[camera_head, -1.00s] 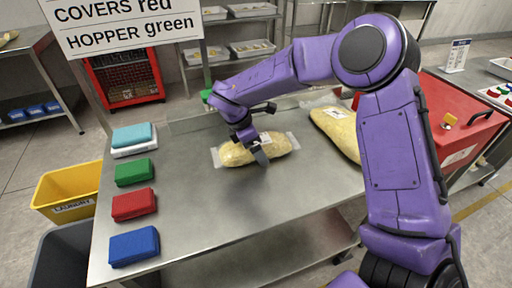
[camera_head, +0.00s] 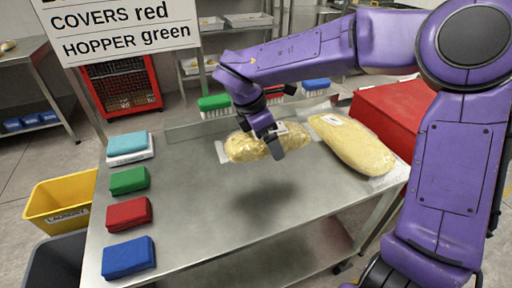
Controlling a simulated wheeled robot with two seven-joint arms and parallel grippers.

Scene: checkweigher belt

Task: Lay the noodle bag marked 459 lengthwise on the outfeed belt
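A clear bag of yellow noodles (camera_head: 243,148) with a small white label hangs above the steel table (camera_head: 215,235), its dark shadow apart below it. My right gripper (camera_head: 272,142) comes down over its middle and appears shut on it; the fingers partly cover the bag and label. A second, larger noodle bag (camera_head: 352,146) lies on the table to the right, with a white label at its far end. I cannot read a number on either label. My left gripper is not in view. I cannot make out an outfeed belt.
Blue (camera_head: 129,257), red (camera_head: 129,213) and green (camera_head: 129,180) cloth-like blocks line the table's left side. Several brushes (camera_head: 214,106) stand at the back edge. A red box (camera_head: 392,110) is at the right. A yellow laundry bin (camera_head: 60,197) stands left. The table's front middle is clear.

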